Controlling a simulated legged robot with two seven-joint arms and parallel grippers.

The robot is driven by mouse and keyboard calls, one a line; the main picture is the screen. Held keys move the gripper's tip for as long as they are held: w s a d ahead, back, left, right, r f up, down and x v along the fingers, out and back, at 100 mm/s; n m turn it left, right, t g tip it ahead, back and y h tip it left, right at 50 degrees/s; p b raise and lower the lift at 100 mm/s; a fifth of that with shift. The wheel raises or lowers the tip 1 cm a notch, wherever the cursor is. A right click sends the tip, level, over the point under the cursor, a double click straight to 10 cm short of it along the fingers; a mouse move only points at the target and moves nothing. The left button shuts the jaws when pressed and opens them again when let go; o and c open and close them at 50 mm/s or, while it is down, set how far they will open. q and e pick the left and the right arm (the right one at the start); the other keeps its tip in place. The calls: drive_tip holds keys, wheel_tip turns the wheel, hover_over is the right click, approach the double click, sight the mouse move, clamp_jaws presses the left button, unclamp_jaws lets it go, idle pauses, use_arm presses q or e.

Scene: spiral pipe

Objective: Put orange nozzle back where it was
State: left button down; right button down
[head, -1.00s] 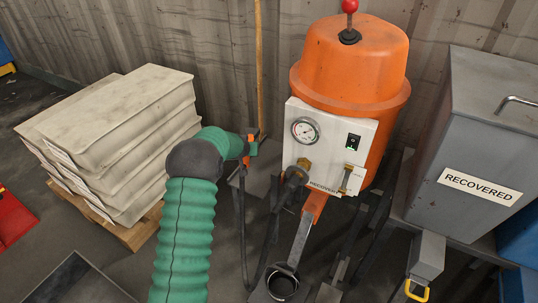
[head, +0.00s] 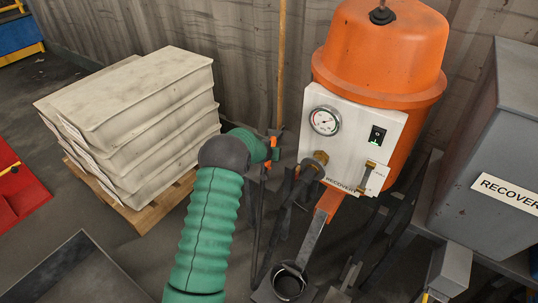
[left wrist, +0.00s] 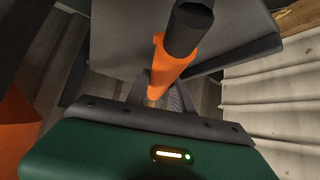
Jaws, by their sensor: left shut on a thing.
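The orange nozzle (left wrist: 170,66) has a dark cylindrical end and sits between the fingers of my left gripper (left wrist: 158,92) in the left wrist view. In the head view my left gripper (head: 274,147) is at the end of the green arm, left of the white gauge panel (head: 350,135) on the orange machine (head: 385,50). Only small orange bits of the nozzle show there. A dark hose (head: 256,225) hangs below the gripper. The nozzle's holding place cannot be made out clearly. My right gripper is not in view.
A pallet (head: 160,210) of stacked pale bags (head: 140,110) stands left of the arm. A grey bin labelled RECOVERED (head: 480,150) is at right. A round cup (head: 289,284) under the chute and dark metal legs crowd the floor below the machine.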

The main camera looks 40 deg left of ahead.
use_arm(q)
drive_tip(key=shift+f, duration=0.1)
drive_tip(key=shift+f, duration=0.15)
drive_tip(key=c, duration=1.1)
unclamp_jaws()
drive_tip(key=shift+r, duration=0.25)
drive_tip(key=p+v, duration=0.5)
drive_tip(key=v, duration=0.6)
drive_tip(key=shift+r, duration=0.1)
drive_tip(key=shift+s+d+r, duration=0.2)
drive_tip(key=shift+s, duration=0.15)
